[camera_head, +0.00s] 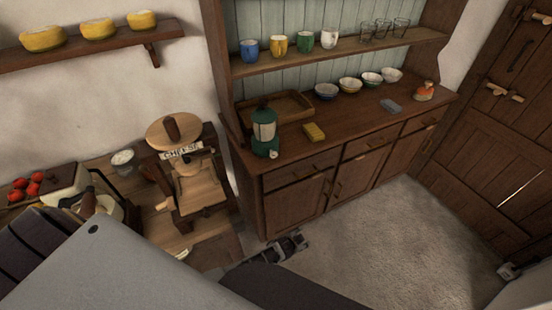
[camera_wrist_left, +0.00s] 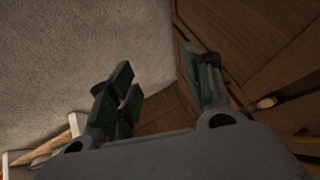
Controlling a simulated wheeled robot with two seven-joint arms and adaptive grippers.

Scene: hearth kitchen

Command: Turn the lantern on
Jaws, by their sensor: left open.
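A green lantern (camera_head: 264,128) stands upright on the left end of the wooden dresser counter (camera_head: 365,125). Its glass middle looks pale and shows no clear glow. A small knob shows low on its front. My left gripper (camera_head: 292,243) is below the counter, in front of the lower cabinet doors and well apart from the lantern. In the left wrist view its two fingers (camera_wrist_left: 160,82) are spread with nothing between them. The lantern is not in the left wrist view. My right gripper cannot be made out.
A wooden tray (camera_head: 292,105) lies behind the lantern. A yellow block (camera_head: 314,132) is close to its right. Several bowls (camera_head: 350,84) line the counter's back, with a grey-blue item (camera_head: 391,106) nearer the front. A cheese stand (camera_head: 184,160) is left.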

